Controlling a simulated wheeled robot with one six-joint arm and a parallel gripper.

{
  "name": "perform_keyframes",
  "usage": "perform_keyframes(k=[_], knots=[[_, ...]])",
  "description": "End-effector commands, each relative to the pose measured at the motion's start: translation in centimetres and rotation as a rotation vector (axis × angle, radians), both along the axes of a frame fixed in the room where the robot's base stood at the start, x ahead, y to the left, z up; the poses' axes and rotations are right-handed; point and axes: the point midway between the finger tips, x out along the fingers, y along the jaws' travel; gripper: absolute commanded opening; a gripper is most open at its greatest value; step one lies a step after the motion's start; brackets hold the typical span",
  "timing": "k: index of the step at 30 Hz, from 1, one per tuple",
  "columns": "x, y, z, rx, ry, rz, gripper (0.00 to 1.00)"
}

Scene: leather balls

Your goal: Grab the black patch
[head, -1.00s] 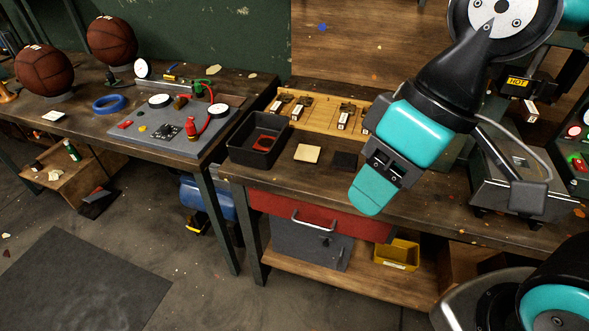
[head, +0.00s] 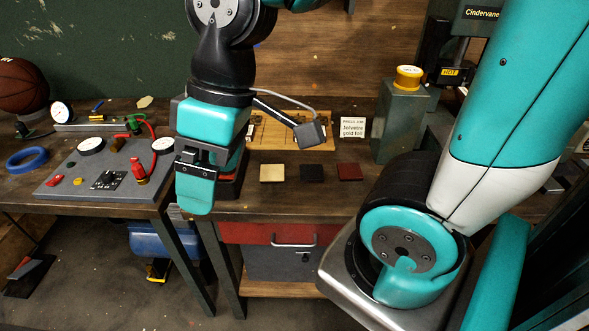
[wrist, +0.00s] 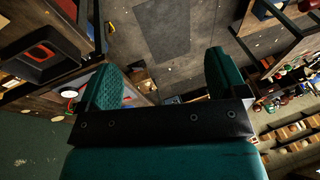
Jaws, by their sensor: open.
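The black patch (head: 312,172) is a small dark square lying flat on the wooden bench. It lies between a tan patch (head: 272,172) and a dark red patch (head: 349,172), apart from both. My gripper (head: 195,192) is left of all the patches in the head view, over the bench's front left corner, and partly hides a dark tray (head: 232,186). In the wrist view my gripper's two teal fingers (wrist: 163,72) are spread apart with nothing between them. I cannot make out the black patch in the wrist view.
The tray shows in the wrist view (wrist: 18,72) with an orange-red item inside. A green-grey box (head: 398,125) stands to the right. The bench in front of the patches is clear.

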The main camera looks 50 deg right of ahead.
Motion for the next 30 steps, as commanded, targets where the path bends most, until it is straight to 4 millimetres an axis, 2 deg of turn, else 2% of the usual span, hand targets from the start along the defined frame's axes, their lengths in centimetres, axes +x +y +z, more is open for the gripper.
perform_keyframes(k=[1,2,3,5,7,9,12,15,19,23,30], knots=[[2.5,-2.1,-1.8,-0.030,-0.016,-0.015,1.00],[4.0,-3.7,-2.6,-0.053,-0.028,-0.014,1.00],[6.2,-6.2,-3.7,-0.087,-0.042,-0.009,1.00],[9.0,-10.6,-5.3,-0.141,-0.054,0.002,1.00],[11.4,-16.1,-7.3,-0.199,-0.055,0.023,1.00],[12.6,-21.6,-9.1,-0.247,-0.043,0.046,1.00],[12.8,-28.5,-11.3,-0.292,-0.017,0.075,1.00],[12.2,-33.2,-12.7,-0.314,0.007,0.096,1.00],[11.5,-35.9,-13.8,-0.323,0.024,0.114,1.00],[11.3,-36.1,-15.9,-0.321,0.029,0.122,1.00],[11.2,-36.1,-21.4,-0.321,0.028,0.120,1.00]])
